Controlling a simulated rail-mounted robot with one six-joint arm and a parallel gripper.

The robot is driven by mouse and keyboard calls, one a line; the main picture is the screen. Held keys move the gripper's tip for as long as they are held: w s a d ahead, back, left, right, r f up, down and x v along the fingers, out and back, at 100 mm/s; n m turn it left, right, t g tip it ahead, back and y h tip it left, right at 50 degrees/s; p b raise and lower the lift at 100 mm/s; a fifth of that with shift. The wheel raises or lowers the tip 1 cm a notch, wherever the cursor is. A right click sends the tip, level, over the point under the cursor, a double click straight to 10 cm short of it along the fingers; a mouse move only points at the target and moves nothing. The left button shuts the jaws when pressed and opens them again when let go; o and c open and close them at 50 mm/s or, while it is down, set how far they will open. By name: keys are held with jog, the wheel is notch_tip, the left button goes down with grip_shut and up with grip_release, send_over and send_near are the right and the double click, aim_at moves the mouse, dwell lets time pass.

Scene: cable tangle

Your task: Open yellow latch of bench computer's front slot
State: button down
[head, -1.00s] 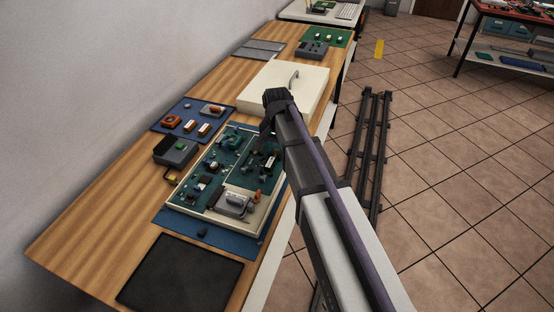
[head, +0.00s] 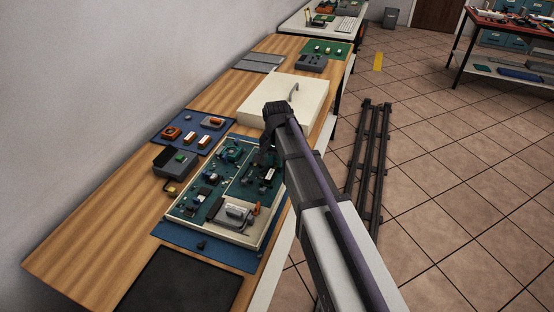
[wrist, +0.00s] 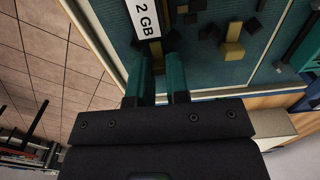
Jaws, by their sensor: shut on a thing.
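The bench computer (head: 176,217) is an open cream tray with green boards on a blue mat. My gripper (head: 266,160) reaches down over the right board near a white-labelled module (head: 271,173). In the wrist view the label reads 2 GB, and the module (wrist: 146,18) lies just beyond my teal fingertips (wrist: 157,60). A small yellow piece (wrist: 182,9) shows to the right of the module. I cannot tell whether it is the latch.
A cream box with a handle (head: 312,98) stands behind the computer. A grey box (head: 178,162) and a blue mat with orange parts (head: 163,146) are to the left. A black mat (head: 180,280) lies in front. The wooden bench at left (head: 100,230) is bare.

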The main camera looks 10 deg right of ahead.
jog(key=shift+w+d, duration=0.25)
jog(key=shift+w, duration=0.15)
jog(key=c, duration=1.1)
grip_release()
jog(key=shift+r, duration=0.1)
notch_tip(320, 180, up, 11)
jog(key=p, duration=1)
jog(key=shift+f+p, duration=0.2)
jog(key=shift+p, duration=0.2)
